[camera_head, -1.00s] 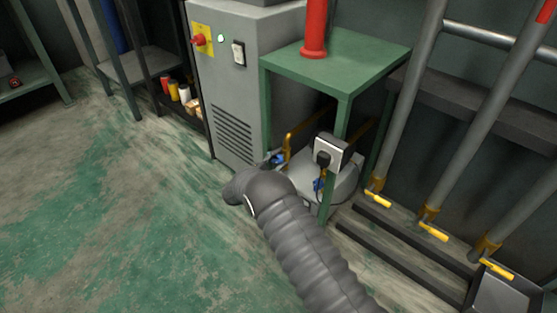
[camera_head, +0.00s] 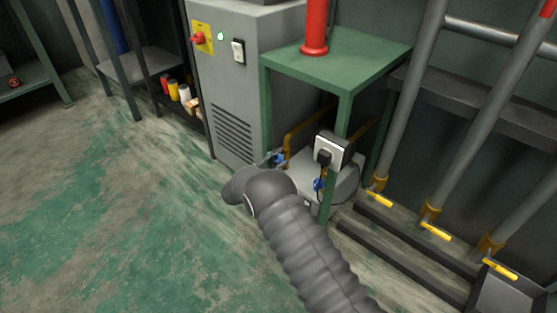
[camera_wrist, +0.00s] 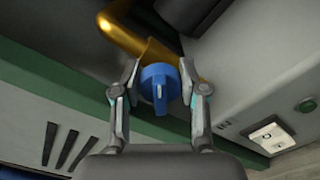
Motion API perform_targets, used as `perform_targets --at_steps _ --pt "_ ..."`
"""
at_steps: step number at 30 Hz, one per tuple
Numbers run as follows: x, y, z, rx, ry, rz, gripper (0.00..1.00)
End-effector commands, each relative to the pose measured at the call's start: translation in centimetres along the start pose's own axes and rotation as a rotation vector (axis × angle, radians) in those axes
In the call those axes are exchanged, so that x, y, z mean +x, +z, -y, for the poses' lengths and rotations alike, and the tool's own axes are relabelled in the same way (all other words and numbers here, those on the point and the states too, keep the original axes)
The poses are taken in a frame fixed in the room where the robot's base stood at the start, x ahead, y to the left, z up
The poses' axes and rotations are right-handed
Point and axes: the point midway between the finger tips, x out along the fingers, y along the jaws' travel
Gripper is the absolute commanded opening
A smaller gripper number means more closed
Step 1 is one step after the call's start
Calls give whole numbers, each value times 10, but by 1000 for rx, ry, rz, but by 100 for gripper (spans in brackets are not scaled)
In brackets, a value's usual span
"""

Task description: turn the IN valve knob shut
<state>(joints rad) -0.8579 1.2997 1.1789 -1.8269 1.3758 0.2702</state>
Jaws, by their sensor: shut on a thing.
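A blue valve knob (camera_wrist: 160,84) with a raised grip bar sits at the end of a brass pipe (camera_wrist: 127,30) in the wrist view. The bar points roughly up and down in that view. My gripper (camera_wrist: 160,75) is shut on this knob, with one finger at each side. In the head view the knob (camera_head: 279,160) shows small beside my gripper (camera_head: 273,158), under the green table, and my arm partly covers that area. A second blue knob (camera_head: 318,184) sits lower right. I cannot read any IN label.
The green table (camera_head: 335,57) bears a red cylinder (camera_head: 315,28), and its legs stand close to the valves. A grey cabinet (camera_head: 232,115) is at the left. A socket with a black plug (camera_head: 325,158) hangs on the near leg. The floor at left is clear.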

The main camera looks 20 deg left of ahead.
Motion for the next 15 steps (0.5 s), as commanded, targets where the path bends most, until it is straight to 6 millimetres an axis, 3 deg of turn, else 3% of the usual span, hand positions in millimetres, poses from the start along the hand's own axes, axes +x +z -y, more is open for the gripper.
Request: perform_targets --at_steps 1,2,15 --pt "0 0 0 0 -1 0 8" --pt "0 0 0 0 -1 0 50" --pt "-8 0 0 1 0 -1 52"
